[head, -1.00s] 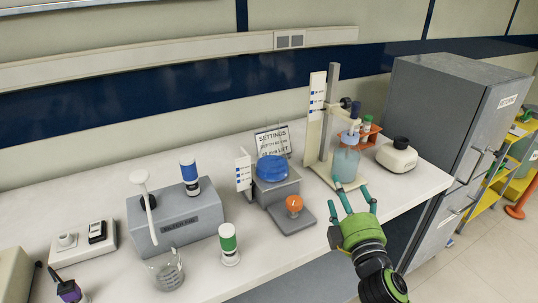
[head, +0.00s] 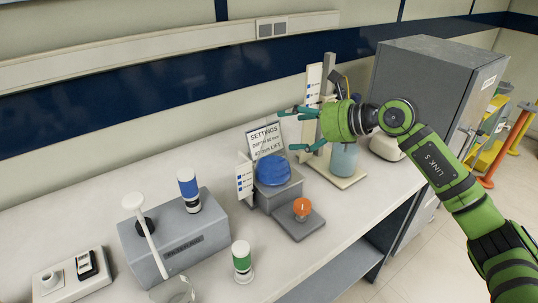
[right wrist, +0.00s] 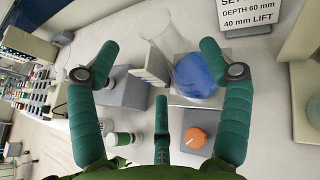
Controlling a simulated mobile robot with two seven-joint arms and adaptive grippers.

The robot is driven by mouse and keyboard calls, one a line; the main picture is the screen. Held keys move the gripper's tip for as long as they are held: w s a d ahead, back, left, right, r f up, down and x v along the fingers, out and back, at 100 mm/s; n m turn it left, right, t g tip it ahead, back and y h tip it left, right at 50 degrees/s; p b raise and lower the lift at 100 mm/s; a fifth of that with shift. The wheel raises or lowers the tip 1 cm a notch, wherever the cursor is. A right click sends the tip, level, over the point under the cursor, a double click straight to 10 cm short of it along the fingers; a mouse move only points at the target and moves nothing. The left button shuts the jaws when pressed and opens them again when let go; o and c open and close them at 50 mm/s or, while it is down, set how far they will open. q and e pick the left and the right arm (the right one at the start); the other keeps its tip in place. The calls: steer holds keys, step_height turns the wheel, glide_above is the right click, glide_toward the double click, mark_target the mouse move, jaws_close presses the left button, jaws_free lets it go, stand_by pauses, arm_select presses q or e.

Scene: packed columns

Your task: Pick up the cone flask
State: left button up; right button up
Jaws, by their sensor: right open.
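The cone flask is clear glass with blue liquid. In the head view its blue liquid (head: 273,171) shows on a grey block, and its glass is hard to make out. In the right wrist view the cone flask (right wrist: 196,72) shows between the fingers, nearer the right finger, with its neck towards the top left. My right gripper (head: 288,130) is open and empty, above and a little right of the flask, fingers pointing left. It also shows open in the right wrist view (right wrist: 160,55). I cannot tell whether any finger touches the glass. My left gripper is not in view.
An orange knob (head: 302,208) sits on the grey base in front. A settings sign (head: 265,141) stands behind the flask. A stand with a teal-filled vessel (head: 343,158) is at the right. A grey box (head: 175,240) and a green-labelled bottle (head: 242,260) are at the left.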

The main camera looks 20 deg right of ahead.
mark_target(278, 127)
steer(key=p+x, duration=0.3)
steer(key=x, duration=0.2)
steer(key=shift+w+a, duration=0.15)
steer(key=shift+w, duration=0.05)
steer(key=shift+w+a+f, duration=0.1)
steer(key=shift+a+f, duration=0.05)
jaws_close()
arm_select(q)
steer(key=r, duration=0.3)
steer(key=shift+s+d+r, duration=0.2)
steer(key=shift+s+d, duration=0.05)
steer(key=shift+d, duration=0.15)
